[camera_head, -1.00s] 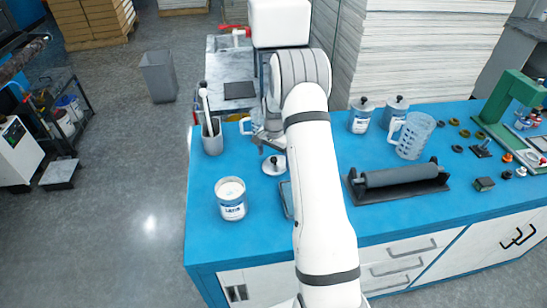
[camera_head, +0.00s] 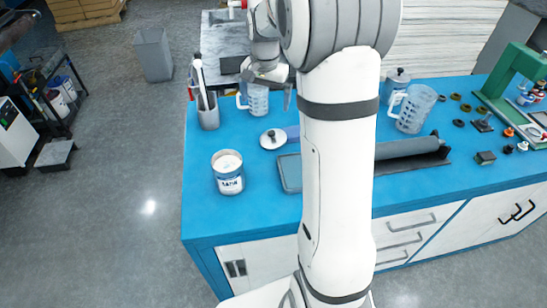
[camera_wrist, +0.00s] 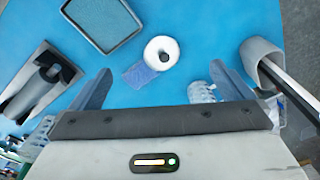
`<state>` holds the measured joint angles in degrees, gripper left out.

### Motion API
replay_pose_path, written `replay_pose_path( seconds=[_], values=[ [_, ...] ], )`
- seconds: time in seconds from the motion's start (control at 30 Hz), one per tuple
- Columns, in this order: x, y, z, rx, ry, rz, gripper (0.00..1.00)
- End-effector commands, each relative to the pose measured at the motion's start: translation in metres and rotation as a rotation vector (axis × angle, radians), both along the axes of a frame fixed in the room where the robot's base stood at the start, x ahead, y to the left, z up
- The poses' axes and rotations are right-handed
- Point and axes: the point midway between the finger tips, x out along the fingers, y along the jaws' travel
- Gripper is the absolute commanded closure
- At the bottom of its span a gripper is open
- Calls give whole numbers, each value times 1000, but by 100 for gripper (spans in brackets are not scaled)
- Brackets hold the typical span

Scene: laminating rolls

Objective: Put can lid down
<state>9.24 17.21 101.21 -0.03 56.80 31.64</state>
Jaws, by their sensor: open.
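The can lid (camera_head: 272,139), white and round with a dark knob, lies flat on the blue table, knob up. It also shows in the wrist view (camera_wrist: 161,52), ahead of and between my fingers but apart from them. My gripper (camera_head: 267,98) is open and empty, raised above the table behind the lid; both fingers stand wide apart in the wrist view (camera_wrist: 160,72). The open can (camera_head: 228,172), with a pale filling and a label, stands upright in front and left of the lid.
A blue-purple pad (camera_wrist: 151,75) lies beside the lid. A grey tray (camera_head: 289,172) lies close by, partly behind my arm. A tool holder (camera_head: 208,112) and a clear jug (camera_head: 255,98) stand behind. The roller (camera_head: 408,148) is to the right. Table around the can is clear.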

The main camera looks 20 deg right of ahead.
Motion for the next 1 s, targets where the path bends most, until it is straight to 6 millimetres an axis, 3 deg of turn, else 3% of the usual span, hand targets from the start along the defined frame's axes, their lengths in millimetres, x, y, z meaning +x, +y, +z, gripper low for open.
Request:
replay_pose_path(
  seconds=[0.1,0.3,0.5,0.6,0.8,1.0],
  values=[
    [-48,22,30,-17,-40,127,0],
    [-129,51,56,-49,-100,338,0],
    [-208,71,57,-88,-157,538,0],
    [-238,77,52,-105,-179,616,0],
    [-268,82,42,-124,-201,700,0],
    [-272,83,40,-126,-202,712,0]
  ],
)
